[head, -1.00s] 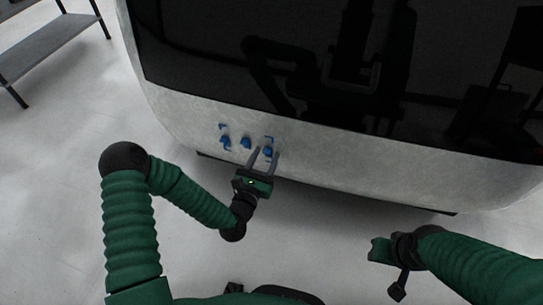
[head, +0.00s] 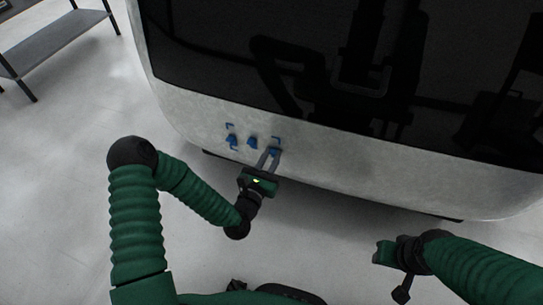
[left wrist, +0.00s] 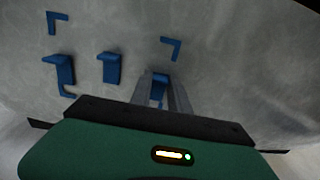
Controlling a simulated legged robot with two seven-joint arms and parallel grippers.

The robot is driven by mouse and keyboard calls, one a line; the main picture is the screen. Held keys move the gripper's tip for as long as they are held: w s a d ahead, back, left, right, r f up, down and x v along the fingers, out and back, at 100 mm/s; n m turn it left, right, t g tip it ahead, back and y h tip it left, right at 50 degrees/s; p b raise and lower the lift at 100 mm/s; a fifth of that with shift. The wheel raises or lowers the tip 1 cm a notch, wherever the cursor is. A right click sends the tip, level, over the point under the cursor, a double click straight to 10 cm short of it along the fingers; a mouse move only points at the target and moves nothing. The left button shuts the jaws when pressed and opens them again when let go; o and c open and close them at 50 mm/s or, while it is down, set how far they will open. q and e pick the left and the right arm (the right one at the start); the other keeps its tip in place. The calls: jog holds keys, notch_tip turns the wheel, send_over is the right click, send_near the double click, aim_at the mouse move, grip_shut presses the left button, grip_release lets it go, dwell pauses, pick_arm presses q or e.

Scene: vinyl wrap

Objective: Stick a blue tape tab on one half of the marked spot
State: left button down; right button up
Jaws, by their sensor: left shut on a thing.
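The marked spot is on the pale panel below a dark glass pane, framed by blue corner marks, one at upper left (left wrist: 57,20) and one at upper right (left wrist: 171,46). Two blue tape tabs, a left one (left wrist: 60,70) and a middle one (left wrist: 110,68), stick out from the panel inside the marks. A third blue tab (left wrist: 159,88) is at the right side. My left gripper (head: 270,156) is shut on this third tab, its fingertips at the panel. My right gripper (head: 383,252) is low at right, away from the panel; its fingers are unclear.
The dark glass (head: 340,70) spans the area above the pale panel (head: 370,165). A grey shelf (head: 60,45) stands at the upper left. The floor (head: 60,160) between is clear.

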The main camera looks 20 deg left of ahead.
pick_arm(q)
jog(key=shift+s+a, duration=0.1)
jog(key=shift+s, duration=0.6)
dwell(0.5)
jog(key=s, duration=0.6)
jog(key=shift+s+a+p, duration=0.25)
jog(key=shift+s+p, duration=0.15)
dwell(0.3)
